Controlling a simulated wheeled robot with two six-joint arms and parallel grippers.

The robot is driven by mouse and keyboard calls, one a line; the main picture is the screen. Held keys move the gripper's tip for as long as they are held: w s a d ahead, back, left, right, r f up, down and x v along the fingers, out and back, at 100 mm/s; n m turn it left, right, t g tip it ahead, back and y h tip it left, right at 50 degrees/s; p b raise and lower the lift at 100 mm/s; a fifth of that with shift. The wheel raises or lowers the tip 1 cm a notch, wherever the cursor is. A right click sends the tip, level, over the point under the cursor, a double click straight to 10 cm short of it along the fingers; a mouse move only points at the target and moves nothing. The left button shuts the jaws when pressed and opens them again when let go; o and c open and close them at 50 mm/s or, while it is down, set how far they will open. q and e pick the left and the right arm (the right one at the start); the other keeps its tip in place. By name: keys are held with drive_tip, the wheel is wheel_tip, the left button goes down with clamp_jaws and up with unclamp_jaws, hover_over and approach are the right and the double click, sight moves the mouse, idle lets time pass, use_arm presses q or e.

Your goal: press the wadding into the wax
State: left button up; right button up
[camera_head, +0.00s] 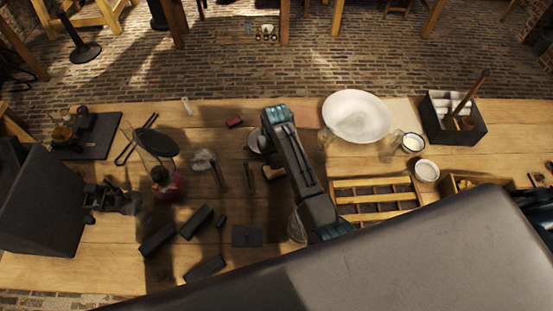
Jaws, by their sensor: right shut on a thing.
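A crumpled whitish clump (202,160), which looks like the wadding, lies on the table left of centre. A clear glass vessel with red stuff (170,188) at its bottom stands to its lower left; I cannot tell if that is the wax. My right arm reaches over the middle of the table. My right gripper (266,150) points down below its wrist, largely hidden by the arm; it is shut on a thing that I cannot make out. My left gripper (125,201) is at the left, dark and blurred against shadow, near the red-bottomed vessel; its jaw opening is unclear.
Dark blocks (196,221) lie at the front left. A wooden divided rack (375,184), a large white bowl (357,95) and a dark box (474,130) are at the right. A dark round disc (158,143) is behind the vessel. A small red block (234,122) lies farther back.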

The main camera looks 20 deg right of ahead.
drive_tip(key=shift+r, duration=1.85)
